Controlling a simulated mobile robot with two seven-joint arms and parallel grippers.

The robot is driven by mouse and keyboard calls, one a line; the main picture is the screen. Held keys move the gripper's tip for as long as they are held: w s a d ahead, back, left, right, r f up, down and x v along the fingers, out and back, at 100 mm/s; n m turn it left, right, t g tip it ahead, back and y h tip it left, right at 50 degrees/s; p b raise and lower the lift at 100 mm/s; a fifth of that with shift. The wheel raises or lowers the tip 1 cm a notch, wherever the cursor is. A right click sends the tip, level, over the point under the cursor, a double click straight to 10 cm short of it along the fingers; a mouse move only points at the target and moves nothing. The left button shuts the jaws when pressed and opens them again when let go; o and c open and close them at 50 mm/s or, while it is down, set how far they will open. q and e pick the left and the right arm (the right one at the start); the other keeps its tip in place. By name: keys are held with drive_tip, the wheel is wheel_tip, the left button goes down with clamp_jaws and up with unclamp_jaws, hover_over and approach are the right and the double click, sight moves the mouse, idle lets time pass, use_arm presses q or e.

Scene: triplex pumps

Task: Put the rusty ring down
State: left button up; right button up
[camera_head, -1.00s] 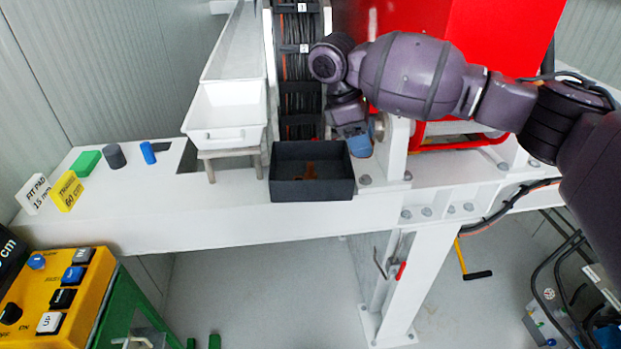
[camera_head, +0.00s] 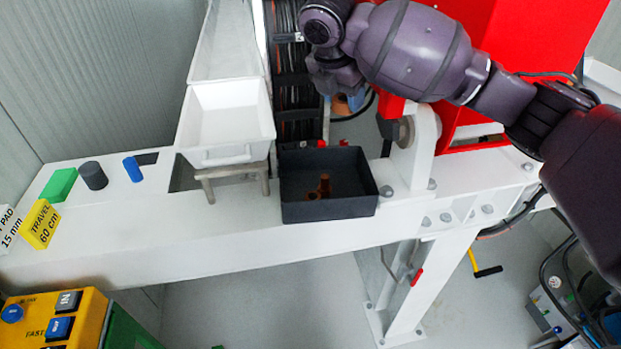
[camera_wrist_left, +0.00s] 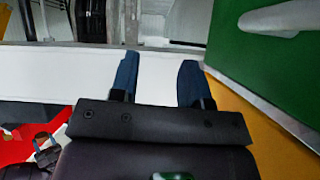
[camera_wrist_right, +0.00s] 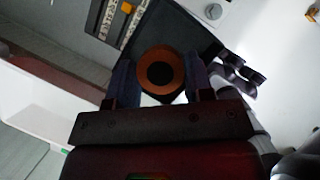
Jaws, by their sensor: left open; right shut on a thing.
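The rusty ring (camera_wrist_right: 181,72) is an orange-brown ring with a dark centre, between the blue fingertips of my right gripper (camera_wrist_right: 160,77) in the right wrist view. My right gripper is shut on it. In the head view the right gripper (camera_head: 349,101) points down beyond the back edge of the black box (camera_head: 330,208), and a bit of the ring (camera_head: 341,104) shows there. The gripper's upper part hides much of it. My left gripper (camera_wrist_left: 157,78) is open and empty in the left wrist view, and is out of the head view.
The black box stands on a white beam (camera_head: 130,238) and holds rusty parts (camera_head: 322,188). A white tray (camera_head: 228,127) stands left of it. A blue cylinder (camera_head: 132,169), grey cylinder (camera_head: 93,175) and green block (camera_head: 59,185) lie further left. A red housing (camera_head: 480,60) stands behind right.

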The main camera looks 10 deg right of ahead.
sight(337, 180)
drive_tip(key=shift+w+a, duration=0.15)
drive_tip(key=shift+w, duration=0.25)
drive_tip(key=shift+w+a+f, duration=0.1)
drive_tip(key=shift+w+f, duration=0.1)
drive_tip(key=shift+f, duration=0.05)
use_arm(q)
drive_tip(key=shift+s+a+p, duration=0.25)
drive_tip(key=shift+s+p, duration=0.1)
drive_tip(key=shift+p, duration=0.45)
use_arm(e)
wheel_tip(337, 180, down, 20)
drive_tip(key=shift+s+r, duration=0.15)
drive_tip(key=shift+r, duration=0.05)
drive_tip(key=o, duration=0.9)
drive_tip(key=shift+f, duration=0.1)
drive_tip(key=shift+o, duration=0.2)
use_arm(q)
drive_tip(key=shift+w+f+b, duration=0.15)
drive_tip(key=shift+w+b, duration=0.1)
drive_tip(key=shift+b, duration=0.35)
use_arm(e)
drive_tip(key=v, duration=1.2)
use_arm(q)
drive_tip(key=shift+f, duration=0.1)
